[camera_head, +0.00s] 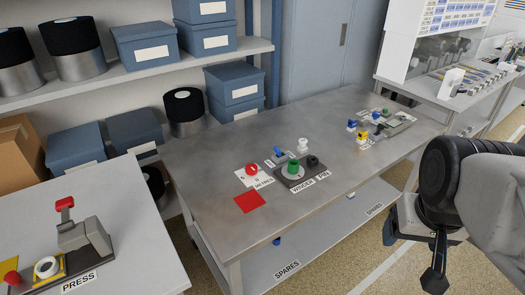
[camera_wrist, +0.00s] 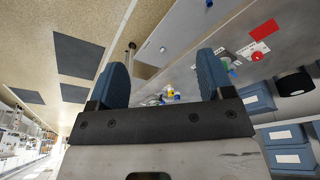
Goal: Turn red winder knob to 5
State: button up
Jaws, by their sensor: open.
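The red winder knob (camera_head: 252,168) sits on a white dial card marked METRES, near the left part of the grey metal table (camera_head: 200,160). It has a pale mark on top, but the setting is too small to read. It also shows in the wrist view (camera_wrist: 257,56), upper right, well away from my fingers. My gripper (camera_head: 412,256) is open and empty at the right of the head view, off the table's front edge and far from the knob. Its two blue-padded fingers stand apart in the wrist view (camera_wrist: 163,64).
A red square (camera_head: 250,202) lies in front of the knob. The winder plate with a green-topped part (camera_head: 293,166) and a black knob (camera_head: 313,161) stands to its right, with a blue lever (camera_head: 279,151) behind. The press (camera_head: 78,235) is on another table.

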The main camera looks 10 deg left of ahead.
jog(key=w+a+r+n, duration=0.1)
jog(key=w+a+n, duration=0.15)
jog(key=w, duration=0.45)
jog(key=w+a+r+n, duration=0.1)
jog(key=w+a+n, duration=0.15)
jog(key=w, duration=0.45)
jog(key=n+g, duration=0.3)
jog(key=n, duration=1)
send_over(251, 167)
notch_tip(251, 167, down, 24)
jog(key=shift+r, duration=0.15)
jog(key=shift+f, duration=3.9)
